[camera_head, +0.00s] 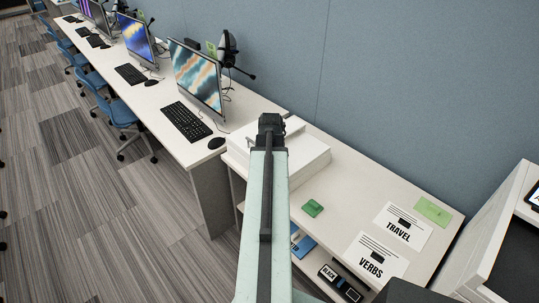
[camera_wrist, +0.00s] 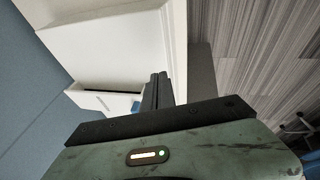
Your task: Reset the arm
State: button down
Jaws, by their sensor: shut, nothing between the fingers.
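My arm reaches forward from the bottom of the head view, over the front edge of the low white table. My gripper (camera_head: 270,120) is at its far end, in front of a white box-shaped machine (camera_head: 308,160) on the table. In the wrist view my gripper (camera_wrist: 160,78) shows as dark fingers close together, shut with nothing held. The white machine (camera_wrist: 105,45) fills the upper left there, with a dark slot and a small blue patch near the fingers. I cannot tell whether the fingers touch it.
A desk row with monitors (camera_head: 195,75) stands left. A white cabinet (camera_head: 495,240) stands right. Carpet (camera_head: 90,190) at left is clear.

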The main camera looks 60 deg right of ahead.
jog(key=p+v, duration=0.5)
jog(key=v, duration=0.2)
jog(key=shift+a+r, duration=0.15)
jog(key=shift+a, duration=0.3)
jog(key=shift+w, duration=0.15)
jog(key=w+a+n+t+b, duration=0.1)
jog(key=w+a+n, duration=0.1)
jog(key=w+a, duration=0.45)
jog(key=w+a+n, duration=0.2)
jog(key=w+a, duration=0.2)
jog(key=w, duration=0.5)
jog(key=w+a+f+n+y, duration=0.1)
jog(key=w+a+n, duration=0.1)
jog(key=w+a, duration=0.55)
jog(key=w+a+f+n+y, duration=0.1)
jog(key=w+a, duration=0.4)
jog(key=a, duration=0.6)
jog(key=w+a+f+n+y+b, duration=0.1)
jog(key=a, duration=0.8)
jog(key=w+a+f+y, duration=0.1)
jog(key=w+a, duration=0.1)
jog(key=a, duration=0.8)
jog(key=s+a+m+g, duration=0.3)
jog(key=s+a+m, duration=0.2)
jog(key=a, duration=0.3)
jog(key=shift+s+f+b, duration=0.2)
jog(key=shift+s+b, duration=0.1)
jog(key=shift+s, duration=0.05)
